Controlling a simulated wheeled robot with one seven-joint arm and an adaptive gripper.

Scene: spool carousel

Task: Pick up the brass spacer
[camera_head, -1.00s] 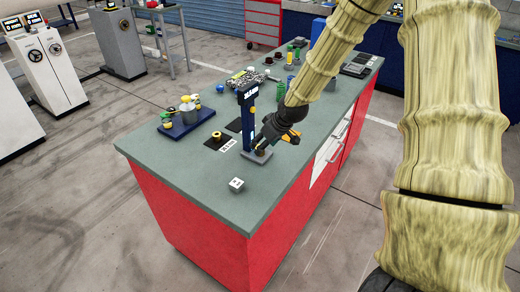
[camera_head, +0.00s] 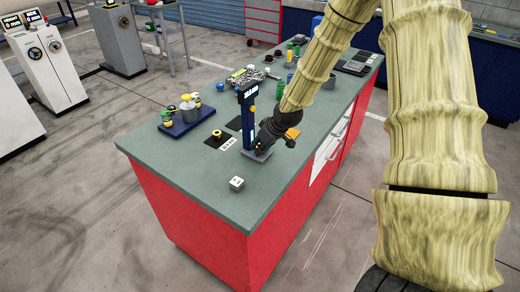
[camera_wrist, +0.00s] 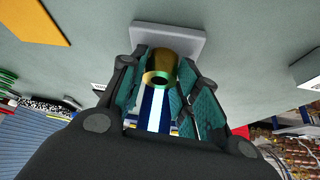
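The brass spacer (camera_wrist: 158,68) is a short hollow cylinder, seen in the wrist view with its open end towards the camera. It is in front of the light grey base plate (camera_wrist: 170,30) of a blue post. My gripper (camera_wrist: 163,75) has its teal-padded fingers on either side of the spacer, close to its sides. I cannot tell whether the pads press on it. In the head view, my gripper (camera_head: 266,132) is low beside the blue post (camera_head: 248,110), just above the post's grey base (camera_head: 258,156). The spacer is hidden there by my gripper.
A white cube (camera_head: 237,184) lies near the bench's front corner. A yellow-orange piece (camera_head: 293,133) is right of my gripper. A blue tray (camera_head: 187,122) with several parts and a black pad (camera_head: 212,140) are to the left. The front-left bench top (camera_head: 185,165) is clear.

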